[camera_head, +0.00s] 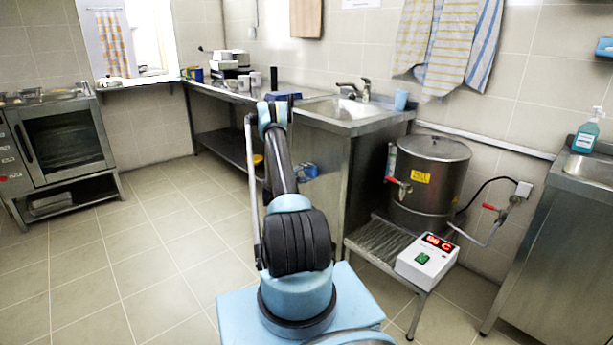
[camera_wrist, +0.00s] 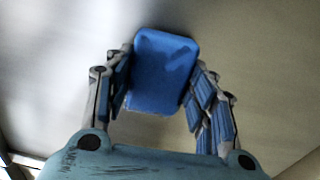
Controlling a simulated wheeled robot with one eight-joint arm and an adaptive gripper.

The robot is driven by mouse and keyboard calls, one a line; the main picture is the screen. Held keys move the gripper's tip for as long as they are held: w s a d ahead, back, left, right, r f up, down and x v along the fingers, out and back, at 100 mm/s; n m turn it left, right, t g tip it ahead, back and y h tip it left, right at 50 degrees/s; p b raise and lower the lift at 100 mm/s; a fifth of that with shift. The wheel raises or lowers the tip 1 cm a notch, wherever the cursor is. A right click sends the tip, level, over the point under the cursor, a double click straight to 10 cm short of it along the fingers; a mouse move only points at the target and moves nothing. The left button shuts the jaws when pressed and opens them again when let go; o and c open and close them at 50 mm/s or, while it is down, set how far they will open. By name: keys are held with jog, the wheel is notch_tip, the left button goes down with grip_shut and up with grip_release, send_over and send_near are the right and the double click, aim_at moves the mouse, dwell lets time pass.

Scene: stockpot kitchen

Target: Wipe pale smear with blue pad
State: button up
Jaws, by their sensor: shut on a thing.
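The blue pad (camera_wrist: 162,82) is a flat, rounded rectangle with darker blue patches, in the upper middle of the wrist view. My gripper (camera_wrist: 161,62) is shut on it, with one finger at its left edge and the other at its right edge. A grey, metal-looking surface fills the background behind the pad; I cannot tell whether the pad touches it. In the head view my arm reaches toward the steel counter (camera_head: 232,93) and hides the gripper. A dark blue shape shows just beyond the arm's top joint, too small to identify surely. I cannot make out the pale smear in either view.
Small appliances (camera_head: 230,62) stand at the counter's far left end. A steel stockpot (camera_head: 428,185) and a control box (camera_head: 427,260) stand right. The floor at left is clear.

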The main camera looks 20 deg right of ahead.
aim_at(314, 174)
jog(key=shift+w+d, duration=0.1)
jog(key=shift+d, duration=0.2)
jog(key=shift+s+d, duration=0.3)
jog(key=shift+s, duration=0.65)
jog(key=shift+s+d, duration=0.3)
jog(key=shift+s, duration=0.6)
jog(key=shift+d, duration=0.15)
jog(key=shift+w+a, duration=0.25)
jog(key=shift+w, duration=0.75)
jog(key=shift+w+a, duration=0.25)
jog(key=shift+w, duration=0.7)
jog(key=shift+c, duration=1)
jog(key=shift+v, duration=3.1)
